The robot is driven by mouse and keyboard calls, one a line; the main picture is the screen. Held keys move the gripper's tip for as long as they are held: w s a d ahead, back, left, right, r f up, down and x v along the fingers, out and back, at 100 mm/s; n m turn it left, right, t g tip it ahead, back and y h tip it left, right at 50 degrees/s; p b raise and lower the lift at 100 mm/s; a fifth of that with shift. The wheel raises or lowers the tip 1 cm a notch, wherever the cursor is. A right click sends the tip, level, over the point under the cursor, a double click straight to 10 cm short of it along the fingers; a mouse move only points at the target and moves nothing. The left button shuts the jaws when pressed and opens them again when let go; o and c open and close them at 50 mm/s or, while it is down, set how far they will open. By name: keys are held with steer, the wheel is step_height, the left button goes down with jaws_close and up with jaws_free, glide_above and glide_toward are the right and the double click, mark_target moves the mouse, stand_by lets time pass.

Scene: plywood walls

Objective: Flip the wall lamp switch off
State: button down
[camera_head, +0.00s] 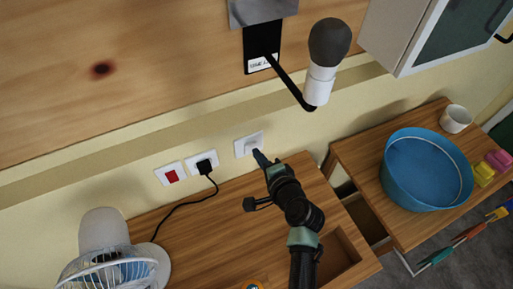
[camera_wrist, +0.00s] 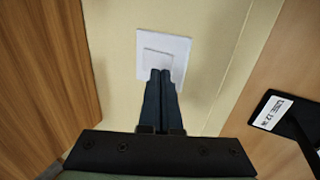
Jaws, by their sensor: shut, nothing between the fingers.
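A white wall switch (camera_head: 249,144) sits on the cream wall below the wall lamp. In the wrist view the white switch plate (camera_wrist: 181,50) with its square rocker is straight ahead of the fingertips. My gripper (camera_head: 261,158) is shut and empty, with its tips at the lower part of the switch. In the wrist view the closed fingers (camera_wrist: 161,75) overlap the lower edge of the rocker; I cannot tell whether they touch it. The wall lamp (camera_head: 322,70) has a dark grey bulb on a white socket and a black arm. The bulb shows no glow.
A red switch (camera_head: 171,174) and a socket with a black plug (camera_head: 205,164) are left of the white switch. A fan (camera_head: 110,255) stands on the wooden desk (camera_head: 200,230). A blue basin (camera_head: 425,170) and white cup (camera_head: 456,119) stand at right, beyond an open drawer (camera_head: 365,220).

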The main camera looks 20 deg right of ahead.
mark_target(250, 139)
steer(key=shift+w+r, duration=0.1)
steer(key=shift+w, duration=0.7)
steer(key=shift+w+r, duration=0.15)
steer(key=shift+w, duration=0.25)
steer(key=shift+r, duration=0.1)
steer(key=shift+r+p, duration=0.75)
steer(key=shift+p, duration=0.15)
